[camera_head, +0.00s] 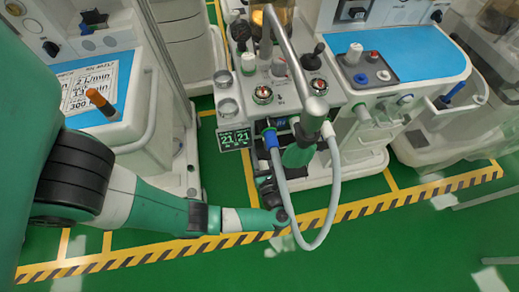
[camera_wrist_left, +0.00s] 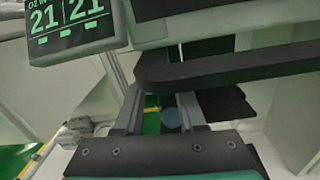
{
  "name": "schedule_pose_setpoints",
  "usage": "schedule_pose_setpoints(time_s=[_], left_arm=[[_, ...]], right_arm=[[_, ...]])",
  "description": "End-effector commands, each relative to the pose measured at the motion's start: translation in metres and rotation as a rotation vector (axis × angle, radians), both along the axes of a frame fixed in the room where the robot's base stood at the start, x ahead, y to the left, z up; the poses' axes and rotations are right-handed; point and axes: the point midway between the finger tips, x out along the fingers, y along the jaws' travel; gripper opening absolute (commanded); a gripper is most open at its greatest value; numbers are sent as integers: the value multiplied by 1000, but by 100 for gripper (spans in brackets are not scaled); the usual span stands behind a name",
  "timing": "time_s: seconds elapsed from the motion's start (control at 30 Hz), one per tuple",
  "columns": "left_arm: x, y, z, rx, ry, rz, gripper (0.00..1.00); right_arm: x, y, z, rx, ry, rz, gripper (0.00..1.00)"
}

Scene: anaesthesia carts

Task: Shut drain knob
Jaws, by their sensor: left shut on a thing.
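My left arm comes in from the left, and my left gripper (camera_head: 266,176) reaches up under the front of the middle anaesthesia machine (camera_head: 282,72). In the left wrist view its two grey fingers (camera_wrist_left: 161,112) stand apart under a dark ledge. A small blue-grey round piece, which looks like the drain knob (camera_wrist_left: 171,118), shows between them, and the gripper is shut on it. The fingertips are partly hidden by the machine. In the head view the knob is hidden under the machine. My right gripper is not in view.
A display reading 21 (camera_head: 235,139) is beside the gripper, also in the left wrist view (camera_wrist_left: 68,22). A pale hose (camera_head: 334,190) loops down in front of the machine, near a green bag (camera_head: 300,151). Other carts stand on both sides. The green floor (camera_head: 400,235) in front is clear.

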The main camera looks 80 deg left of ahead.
Motion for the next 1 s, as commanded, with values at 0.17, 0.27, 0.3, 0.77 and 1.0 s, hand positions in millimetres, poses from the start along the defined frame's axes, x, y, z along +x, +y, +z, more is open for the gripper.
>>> schedule_pose_setpoints(time_s=[0.17,0.27,0.3,0.77,1.0], left_arm=[[0,0,0,9,205,1,0],[0,0,0,11,257,1,0],[0,0,0,12,265,1,0],[0,0,0,12,263,1,69],[0,0,0,11,263,0,69]], right_arm=[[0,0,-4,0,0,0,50],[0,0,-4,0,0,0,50],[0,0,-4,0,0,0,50],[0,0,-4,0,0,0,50],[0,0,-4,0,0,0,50]])
